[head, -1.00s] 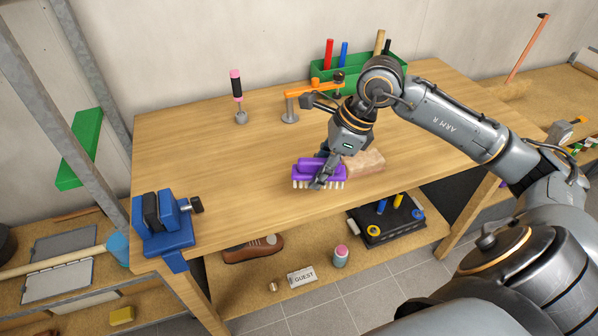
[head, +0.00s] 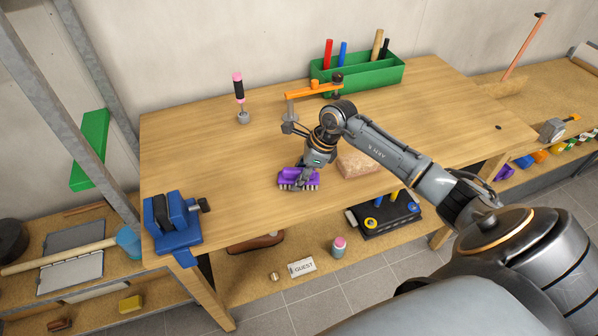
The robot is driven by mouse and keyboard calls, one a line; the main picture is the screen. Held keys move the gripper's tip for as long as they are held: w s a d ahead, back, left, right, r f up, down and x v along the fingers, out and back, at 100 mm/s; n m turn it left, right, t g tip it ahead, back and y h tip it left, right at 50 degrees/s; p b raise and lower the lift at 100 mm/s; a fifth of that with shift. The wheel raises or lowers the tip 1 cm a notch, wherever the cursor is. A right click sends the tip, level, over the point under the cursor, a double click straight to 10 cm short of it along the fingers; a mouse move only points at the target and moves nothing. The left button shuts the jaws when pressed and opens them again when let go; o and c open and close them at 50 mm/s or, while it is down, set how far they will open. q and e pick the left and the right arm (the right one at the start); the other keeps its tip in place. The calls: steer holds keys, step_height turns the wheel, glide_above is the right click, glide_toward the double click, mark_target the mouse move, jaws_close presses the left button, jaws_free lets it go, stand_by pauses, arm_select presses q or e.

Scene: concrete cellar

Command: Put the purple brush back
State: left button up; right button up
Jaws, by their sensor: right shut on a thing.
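The purple brush (head: 290,180) has a purple body with pale bristles pointing down. It is at the front middle of the wooden workbench (head: 230,205). My right gripper (head: 303,184) is shut on the brush from above, and its fingers hide part of the body. I cannot tell whether the bristles touch the bench top. My left gripper is not in view.
A tan block (head: 358,163) lies close right of the brush. Behind stand an orange clamp-like tool (head: 312,89), a pink-handled tool (head: 239,90) and a green tool box (head: 375,76). A blue vise (head: 174,225) sits at the left corner. The bench's left middle is clear.

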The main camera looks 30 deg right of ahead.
steer(key=shift+f, duration=0.2)
steer(key=o, duration=1.1)
steer(key=shift+r, duration=0.1)
steer(key=shift+r, duration=0.15)
steer(key=shift+d+r, duration=0.1)
steer(key=shift+r, duration=0.1)
steer(key=shift+b+v, duration=1.5)
steer(key=shift+v, duration=4.25)
